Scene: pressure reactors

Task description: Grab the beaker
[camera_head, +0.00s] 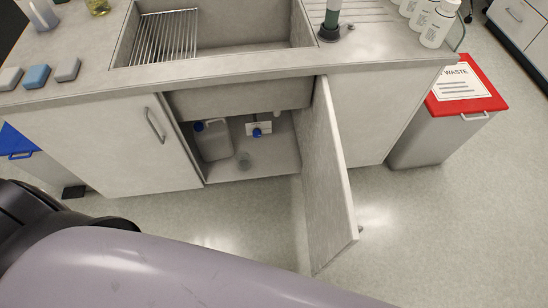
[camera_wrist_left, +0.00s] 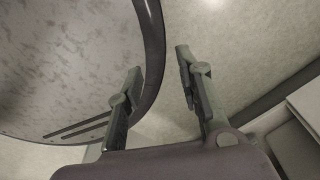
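A small clear beaker (camera_head: 244,160) stands on the floor of the open cabinet under the sink in the head view. It is right of a white jug (camera_head: 213,140) with a blue cap. My left gripper (camera_wrist_left: 160,72) shows in the left wrist view with its two fingers spread apart and nothing between them. The beaker does not show in that view. In the head view my arm crosses the bottom of the picture, and neither gripper can be seen there.
The cabinet door (camera_head: 325,180) stands open, jutting toward me. A blue valve on a white plate (camera_head: 258,130) is behind the beaker. A red-lidded waste bin (camera_head: 466,88) stands at right. In the left wrist view, a rounded dark-rimmed surface (camera_wrist_left: 70,60) is close to the left finger.

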